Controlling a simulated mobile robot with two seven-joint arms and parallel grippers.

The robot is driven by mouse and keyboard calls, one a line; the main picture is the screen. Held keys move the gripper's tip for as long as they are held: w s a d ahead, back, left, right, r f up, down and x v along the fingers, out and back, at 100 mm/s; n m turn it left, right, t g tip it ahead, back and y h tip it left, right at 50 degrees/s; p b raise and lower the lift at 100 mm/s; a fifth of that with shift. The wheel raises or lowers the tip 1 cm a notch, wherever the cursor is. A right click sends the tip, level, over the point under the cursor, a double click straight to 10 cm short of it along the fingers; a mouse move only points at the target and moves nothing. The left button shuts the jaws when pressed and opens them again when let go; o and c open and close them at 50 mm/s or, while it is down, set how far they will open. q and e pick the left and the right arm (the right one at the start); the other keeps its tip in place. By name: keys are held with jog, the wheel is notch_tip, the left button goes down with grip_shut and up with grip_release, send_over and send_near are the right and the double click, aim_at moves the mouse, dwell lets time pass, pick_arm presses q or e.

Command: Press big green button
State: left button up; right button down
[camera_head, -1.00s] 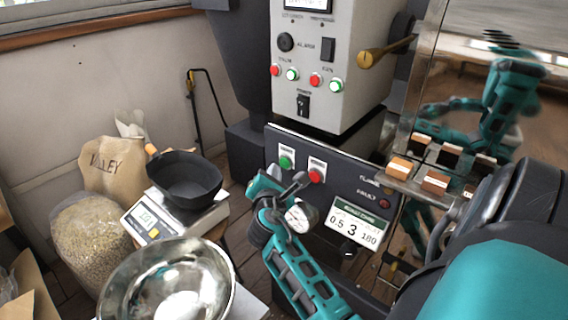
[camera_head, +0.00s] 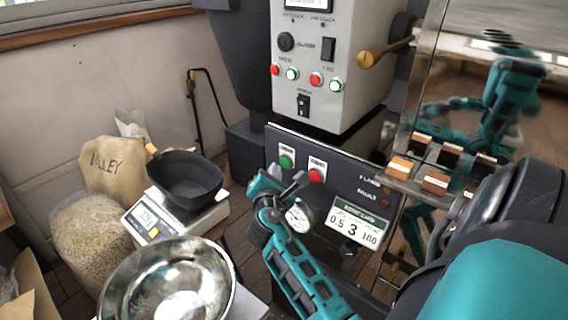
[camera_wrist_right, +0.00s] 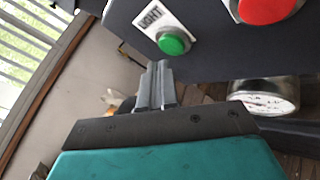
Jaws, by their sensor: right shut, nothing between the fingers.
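The big green button (camera_head: 286,162) sits on a white label plate at the left of the dark lower panel (camera_head: 330,180). In the right wrist view the green button (camera_wrist_right: 172,43) shows just beyond my fingertips, beside a label reading LIGHT. My right gripper (camera_head: 290,178) is shut and empty, just below and in front of the green button. In the wrist view its closed fingers (camera_wrist_right: 157,70) point up toward the button; I cannot tell whether they touch it, but a small gap seems to show. My left gripper is not in view.
A big red button (camera_head: 316,176) sits right of the green one, with a round gauge (camera_head: 299,216) below. Small red and green buttons line the upper grey panel (camera_head: 330,60). A scale with a black pan (camera_head: 185,178) and a metal bowl (camera_head: 170,285) stand at left.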

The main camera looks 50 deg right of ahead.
jog(key=shift+d, duration=0.1)
dwell(0.5)
jog(key=shift+d, duration=0.35)
jog(key=shift+d+p, duration=0.4)
jog(key=shift+p, duration=0.05)
dwell(0.5)
dwell(0.3)
jog(key=shift+a, duration=0.85)
jog(key=a, duration=0.5)
jog(key=shift+s, duration=0.3)
